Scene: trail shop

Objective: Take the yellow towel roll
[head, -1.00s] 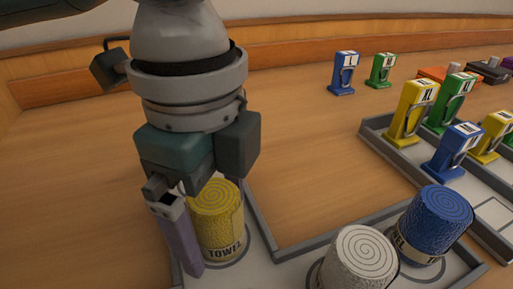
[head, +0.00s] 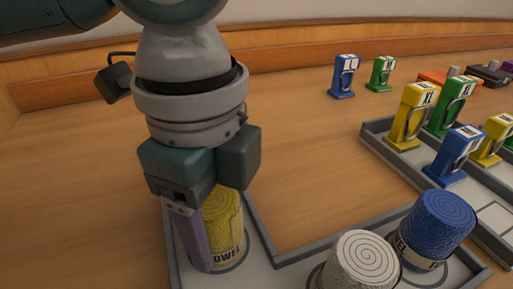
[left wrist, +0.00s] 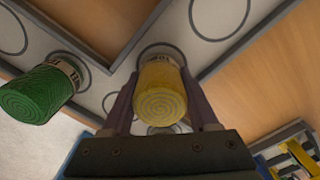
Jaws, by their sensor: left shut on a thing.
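The yellow towel roll (head: 225,222) stands upright in the grey-rimmed tray (head: 259,226), with a printed label band low on its side. My left gripper (head: 200,250) reaches down over it from above. In the left wrist view the roll (left wrist: 160,95) sits between the two purple fingers, and the gripper (left wrist: 160,104) is shut on it. The roll still appears to be on its ring mark. One finger covers its left side in the head view. My right gripper is not in view.
A white roll (head: 359,262) and a blue roll (head: 436,222) stand to the right in the same tray. A green roll (left wrist: 40,93) shows in the left wrist view. Another tray (head: 378,138) holds several coloured tagged items. Bare table lies behind the rolls.

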